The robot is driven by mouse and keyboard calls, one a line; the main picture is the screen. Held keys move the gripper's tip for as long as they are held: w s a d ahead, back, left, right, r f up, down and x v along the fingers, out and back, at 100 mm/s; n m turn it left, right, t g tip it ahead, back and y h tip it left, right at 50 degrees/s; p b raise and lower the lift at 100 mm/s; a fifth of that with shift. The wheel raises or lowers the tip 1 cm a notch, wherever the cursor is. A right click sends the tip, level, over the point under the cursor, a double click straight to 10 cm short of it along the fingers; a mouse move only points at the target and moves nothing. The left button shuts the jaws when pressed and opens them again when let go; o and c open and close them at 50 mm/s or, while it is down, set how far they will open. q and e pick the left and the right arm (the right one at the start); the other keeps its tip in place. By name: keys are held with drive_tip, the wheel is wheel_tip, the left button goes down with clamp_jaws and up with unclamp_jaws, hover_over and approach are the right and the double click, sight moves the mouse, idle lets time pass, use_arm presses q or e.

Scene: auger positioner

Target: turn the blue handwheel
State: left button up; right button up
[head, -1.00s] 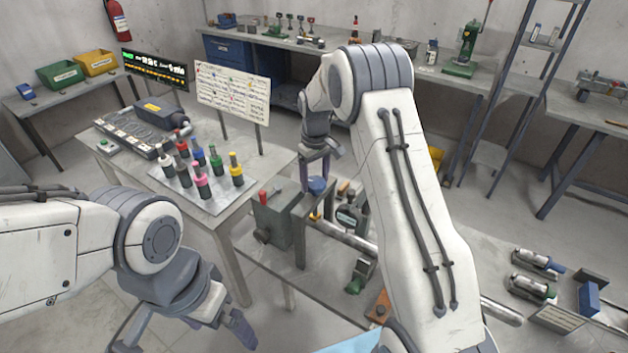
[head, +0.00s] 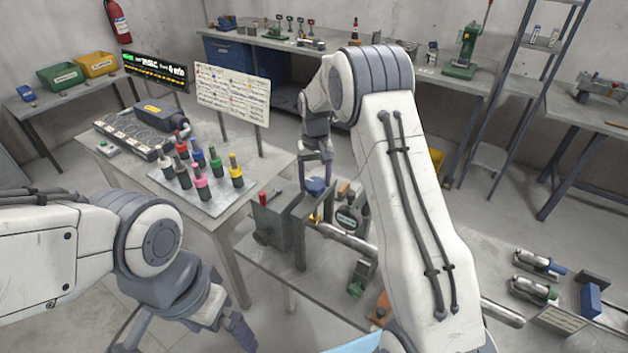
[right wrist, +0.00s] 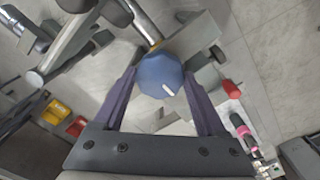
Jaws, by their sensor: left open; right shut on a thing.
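The blue handwheel (right wrist: 160,76) is a faceted blue knob with a white mark, seen from above in the right wrist view. It also shows in the head view (head: 316,187), small and partly hidden, beside the grey auger positioner block (head: 280,222). My right gripper (head: 315,182) reaches down to it, and in the right wrist view its two fingers (right wrist: 161,82) are shut on the wheel's opposite sides. My left gripper (head: 180,345) hangs open and empty at the lower left, apart from everything, its fingertips partly near the bottom edge.
Several coloured bottle-like tools (head: 201,175) stand on a plate to the left. A metal shaft (head: 345,237) runs right from the block. A written board (head: 233,93) stands behind.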

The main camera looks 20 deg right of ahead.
sight(315, 183)
drive_tip(key=shift+s, duration=0.15)
drive_tip(key=o, duration=1.3)
drive_tip(key=shift+r, duration=0.25)
wheel_tip(315, 183, up, 10)
drive_tip(key=b, duration=0.3)
drive_tip(key=shift+f, duration=0.1)
wheel_tip(315, 183, down, 10)
drive_tip(key=p, duration=0.3)
drive_tip(key=shift+f, duration=0.15)
